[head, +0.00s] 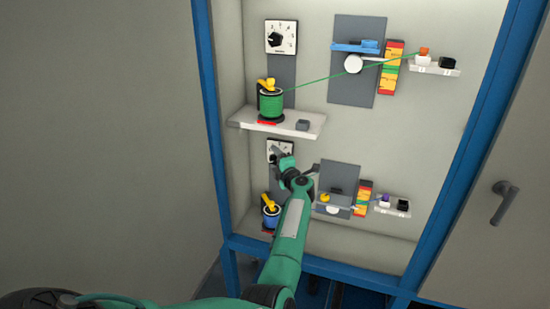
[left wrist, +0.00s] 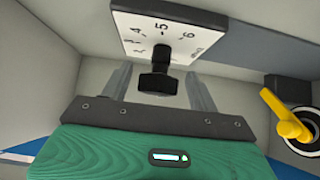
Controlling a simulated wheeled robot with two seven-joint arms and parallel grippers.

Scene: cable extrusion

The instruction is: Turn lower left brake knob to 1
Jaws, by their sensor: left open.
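The lower left brake knob (left wrist: 158,78) is black and sits on a white dial plate (left wrist: 165,30) with numbers; 4, 5 and 6 can be read in the left wrist view. The dial plate (head: 274,145) also shows in the head view, partly covered by my gripper. My left gripper (left wrist: 158,92) is open, with one finger on each side of the knob and visible gaps to it. It also shows in the head view (head: 279,156), right in front of the dial. The knob's exact pointer setting cannot be told. My right gripper is not in view.
A blue spool (head: 270,216) with a yellow lever (left wrist: 285,118) is below the dial. The upper shelf (head: 275,122) with a green spool (head: 270,104) lies above my arm. The upper dial (head: 281,37) is higher up. The blue frame (head: 212,100) borders the cabinet's left.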

